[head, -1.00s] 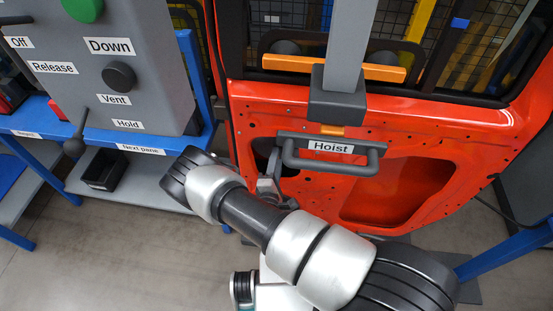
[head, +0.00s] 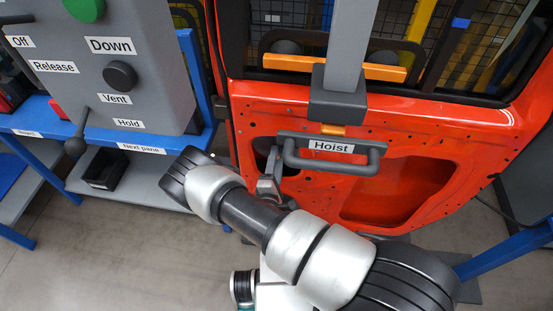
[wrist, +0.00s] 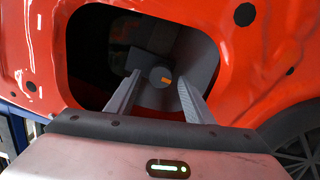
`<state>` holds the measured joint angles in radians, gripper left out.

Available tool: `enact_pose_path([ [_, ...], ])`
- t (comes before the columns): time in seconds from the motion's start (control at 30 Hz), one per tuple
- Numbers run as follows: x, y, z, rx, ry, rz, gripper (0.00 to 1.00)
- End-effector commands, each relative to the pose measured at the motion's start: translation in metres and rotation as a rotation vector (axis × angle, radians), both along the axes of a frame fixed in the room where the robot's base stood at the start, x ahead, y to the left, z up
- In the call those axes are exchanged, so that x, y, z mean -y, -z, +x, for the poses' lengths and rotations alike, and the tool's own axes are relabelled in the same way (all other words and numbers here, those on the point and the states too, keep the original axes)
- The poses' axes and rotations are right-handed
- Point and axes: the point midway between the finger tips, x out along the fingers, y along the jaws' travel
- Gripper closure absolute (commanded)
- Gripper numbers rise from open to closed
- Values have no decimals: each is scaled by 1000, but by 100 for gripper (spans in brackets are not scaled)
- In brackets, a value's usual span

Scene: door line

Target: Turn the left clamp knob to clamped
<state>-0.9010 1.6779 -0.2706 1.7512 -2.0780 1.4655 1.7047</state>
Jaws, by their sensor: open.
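A round grey knob (wrist: 161,77) with an orange mark shows in the wrist view, in front of a grey block inside the dark opening of the red door. No position label on it is readable. My gripper (wrist: 157,92) is open, with one finger to the left of the knob and one to the right. The knob shows between the fingers; I cannot tell whether either touches it. In the head view my arm crosses the lower middle and largely hides this spot. The red door (head: 450,132) hangs upright at centre right.
A grey hoist handle (head: 330,163) labelled Hoist juts out in front of the door, close above my arm. A grey control box (head: 165,85) with a black knob and a lever stands at the left above a blue-framed bench. Bare floor shows at lower left.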

Motion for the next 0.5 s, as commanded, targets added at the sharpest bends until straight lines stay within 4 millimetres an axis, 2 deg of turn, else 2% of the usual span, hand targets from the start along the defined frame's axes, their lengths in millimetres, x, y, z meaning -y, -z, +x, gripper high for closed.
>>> enact_pose_path([
  [0.17,-7,1,-32,-4,-3,-1,52],
  [0.5,-23,0,-114,-3,-5,-2,52],
])
